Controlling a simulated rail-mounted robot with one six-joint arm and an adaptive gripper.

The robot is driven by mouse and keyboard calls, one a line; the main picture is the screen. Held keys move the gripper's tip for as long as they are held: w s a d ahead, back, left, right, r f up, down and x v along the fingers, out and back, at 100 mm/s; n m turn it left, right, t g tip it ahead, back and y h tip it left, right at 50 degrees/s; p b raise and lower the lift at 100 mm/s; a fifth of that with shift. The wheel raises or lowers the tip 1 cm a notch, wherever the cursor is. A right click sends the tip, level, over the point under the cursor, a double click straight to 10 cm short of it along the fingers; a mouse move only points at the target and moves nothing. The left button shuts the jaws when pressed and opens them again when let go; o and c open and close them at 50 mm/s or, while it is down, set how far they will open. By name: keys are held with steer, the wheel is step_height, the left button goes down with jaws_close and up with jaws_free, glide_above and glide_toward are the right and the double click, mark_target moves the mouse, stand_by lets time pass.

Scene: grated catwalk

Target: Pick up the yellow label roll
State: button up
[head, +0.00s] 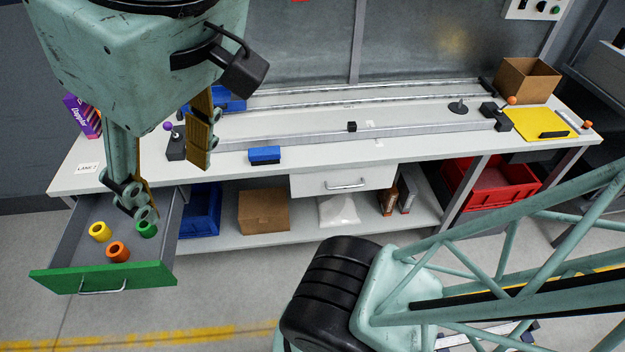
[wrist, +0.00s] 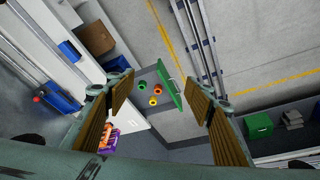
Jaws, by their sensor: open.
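The yellow label roll (head: 101,232) lies in the open drawer (head: 103,277) at the left of the bench, close to an orange roll (head: 118,252) and a green roll (head: 146,229). In the wrist view the yellow roll (wrist: 153,101) shows small and well beyond the fingertips, below the orange roll (wrist: 157,91) and the green roll (wrist: 143,87). My gripper (head: 170,190) is open and empty, higher than the drawer and apart from the rolls. In the wrist view the rolls appear between the spread fingers (wrist: 158,92).
The drawer's raised walls and green front surround the rolls. The bench top (head: 230,170) carries a blue block (head: 264,155), a rail and a purple box (head: 82,116). A blue crate (head: 202,210) and a cardboard box (head: 263,212) stand on the shelf right of the drawer.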

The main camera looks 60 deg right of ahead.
steer(key=m+g+h+b, duration=0.1)
steer(key=m+g+b, duration=0.15)
steer(key=m, duration=0.65)
glide_above(101, 232)
steer(key=w, duration=0.1)
step_height(101, 232, down, 45)
steer(key=shift+w+a+f+g, duration=0.2)
steer(key=shift+w+a+g, duration=0.05)
steer(key=shift+w+a, duration=0.1)
steer(key=shift+w+d+f+b, duration=0.1)
steer(key=shift+d+f+b, duration=0.1)
steer(key=shift+f, duration=1.2)
steer(key=shift+w+d+f+b, duration=0.1)
steer(key=shift+f+b, duration=0.1)
steer(key=shift+f, duration=1.25)
steer(key=shift+w+d+f+b, duration=0.1)
steer(key=shift+f+b, duration=0.1)
steer(key=shift+f, duration=1.2)
